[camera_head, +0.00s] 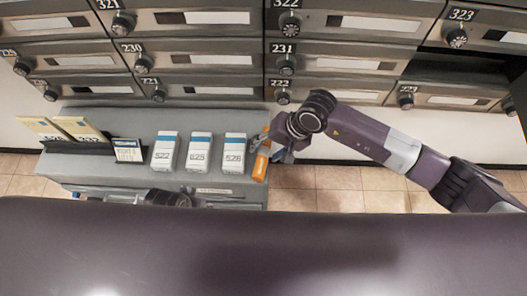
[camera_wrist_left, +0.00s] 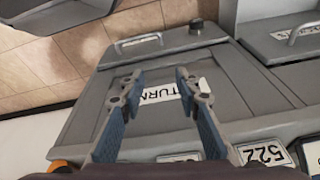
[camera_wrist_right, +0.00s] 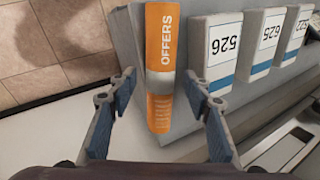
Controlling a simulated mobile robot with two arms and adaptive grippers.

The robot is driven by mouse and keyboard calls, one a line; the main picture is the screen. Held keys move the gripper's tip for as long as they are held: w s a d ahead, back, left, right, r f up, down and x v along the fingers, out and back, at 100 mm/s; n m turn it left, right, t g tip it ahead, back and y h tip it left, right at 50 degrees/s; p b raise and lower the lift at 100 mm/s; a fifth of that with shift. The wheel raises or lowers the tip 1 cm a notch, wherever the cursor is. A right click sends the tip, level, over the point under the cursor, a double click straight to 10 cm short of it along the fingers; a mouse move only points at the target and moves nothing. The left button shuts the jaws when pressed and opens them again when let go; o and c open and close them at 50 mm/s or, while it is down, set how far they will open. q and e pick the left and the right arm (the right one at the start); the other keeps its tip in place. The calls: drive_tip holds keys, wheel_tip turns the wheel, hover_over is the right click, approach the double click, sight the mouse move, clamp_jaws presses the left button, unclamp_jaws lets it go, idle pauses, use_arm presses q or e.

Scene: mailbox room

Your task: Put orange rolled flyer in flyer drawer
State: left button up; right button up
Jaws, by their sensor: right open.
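The orange rolled flyer (camera_head: 261,158) lies at the right end of the grey counter (camera_head: 85,170). In the right wrist view the flyer (camera_wrist_right: 160,45) reads OFFERS and has a pale band. My right gripper (camera_head: 280,148) is open at the flyer; in its wrist view the fingers (camera_wrist_right: 160,80) stand on either side of it, with gaps. My left gripper (camera_head: 168,197) is low at the counter's front, mostly hidden. Its wrist view shows open, empty fingers (camera_wrist_left: 160,75) over a grey front with a label ending in TURN (camera_wrist_left: 172,92). I cannot tell which drawer is for flyers.
White boxes numbered 522, 625 and 526 (camera_head: 235,155) stand left of the flyer. Yellow envelopes (camera_head: 80,130) sit in a dark holder at the left. Numbered mailboxes line the wall; one dark compartment (camera_head: 460,66) is open at upper right. Metal handles (camera_wrist_left: 140,40) show in the left wrist view.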

clamp_jaws()
drive_tip(key=shift+r, duration=0.1)
